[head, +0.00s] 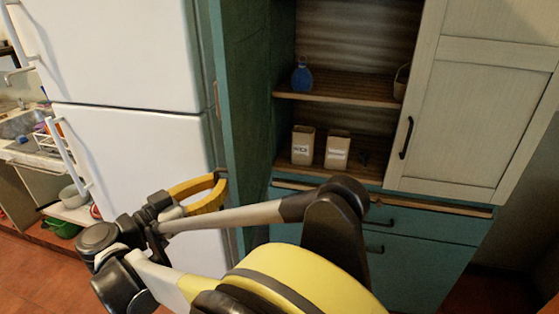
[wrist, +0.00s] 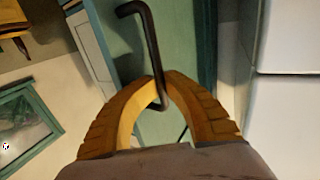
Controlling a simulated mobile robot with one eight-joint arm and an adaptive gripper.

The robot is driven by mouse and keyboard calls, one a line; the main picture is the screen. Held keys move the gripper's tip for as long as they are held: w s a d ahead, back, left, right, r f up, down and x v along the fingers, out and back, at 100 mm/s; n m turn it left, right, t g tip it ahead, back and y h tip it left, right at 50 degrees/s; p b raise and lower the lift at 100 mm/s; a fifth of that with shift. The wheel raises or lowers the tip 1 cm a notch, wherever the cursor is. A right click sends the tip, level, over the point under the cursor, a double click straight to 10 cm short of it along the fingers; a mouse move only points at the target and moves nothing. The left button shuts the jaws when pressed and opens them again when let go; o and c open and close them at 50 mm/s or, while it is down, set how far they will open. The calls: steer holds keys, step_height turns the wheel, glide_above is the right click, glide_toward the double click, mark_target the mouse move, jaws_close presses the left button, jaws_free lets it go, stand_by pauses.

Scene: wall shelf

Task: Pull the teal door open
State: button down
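The teal door (head: 246,90) stands swung out from the cabinet on its left side, next to the white fridge. It shows at a steep angle in the head view, and the shelves behind it are exposed. Teal panel (wrist: 184,40) also fills the middle of the wrist view. The door's dark bar handle (wrist: 150,45) runs between my yellow fingertips in the wrist view. My gripper (head: 222,181) is closed around the lower part of this handle (wrist: 161,88). In the head view the handle at the fingertips cannot be made out.
The white fridge (head: 130,150) stands close left of the door and my gripper. A blue bottle (head: 302,76) and two labelled boxes (head: 303,146) (head: 338,151) stand on the shelves. A pale door (head: 478,110) covers the cabinet's right side. Teal drawers (head: 425,245) are below.

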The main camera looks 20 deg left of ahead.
steer(key=shift+a, duration=0.1)
steer(key=c, duration=1.5)
jaws_free()
steer(key=shift+s, duration=0.15)
steer(key=v, duration=1.2)
